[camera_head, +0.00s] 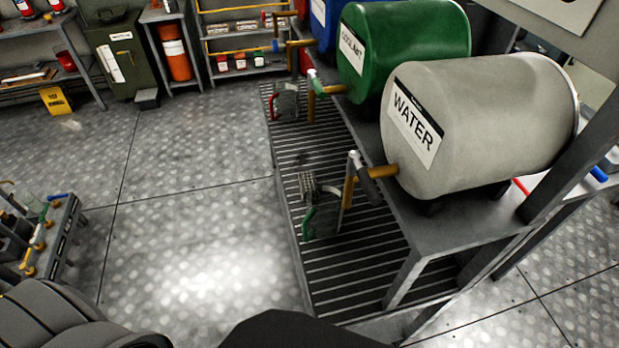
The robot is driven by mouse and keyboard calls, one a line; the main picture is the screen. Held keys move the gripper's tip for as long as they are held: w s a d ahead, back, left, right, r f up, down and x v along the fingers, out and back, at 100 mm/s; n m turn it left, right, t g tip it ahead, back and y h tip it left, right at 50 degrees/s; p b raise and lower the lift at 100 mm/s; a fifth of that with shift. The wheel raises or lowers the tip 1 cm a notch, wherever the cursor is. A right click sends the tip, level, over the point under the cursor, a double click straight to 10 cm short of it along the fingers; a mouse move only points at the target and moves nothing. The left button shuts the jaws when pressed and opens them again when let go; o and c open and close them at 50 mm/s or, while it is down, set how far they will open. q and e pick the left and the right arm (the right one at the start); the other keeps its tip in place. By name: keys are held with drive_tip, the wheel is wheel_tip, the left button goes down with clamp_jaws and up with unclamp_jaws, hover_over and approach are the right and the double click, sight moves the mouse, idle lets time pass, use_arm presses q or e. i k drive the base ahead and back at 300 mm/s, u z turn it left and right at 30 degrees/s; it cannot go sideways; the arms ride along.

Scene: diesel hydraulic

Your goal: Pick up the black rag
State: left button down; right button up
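I cannot clearly make out a black rag in the head view. A small dark piece (369,187) sits at the tap of the water drum; I cannot tell whether it is cloth or part of the tap. Neither gripper's fingers show. A ribbed grey shape at the lower left and a dark shape at the bottom middle fill the near edge; they may be parts of me.
The white water drum (500,120) and green coolant drum (420,45) lie on a metal rack (450,222). Jugs with green (322,220) and red (288,100) handles stand on the slatted grate (365,270). A tool cart (62,245) is at left. The metal floor (190,210) between is clear.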

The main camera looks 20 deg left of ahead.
sight(304, 178)
drive_tip(key=z, duration=1.7)
drive_tip(key=k, duration=1.8)
drive_tip(key=u, duration=0.95)
drive_tip(key=i, duration=1)
drive_tip(key=z, duration=0.05)
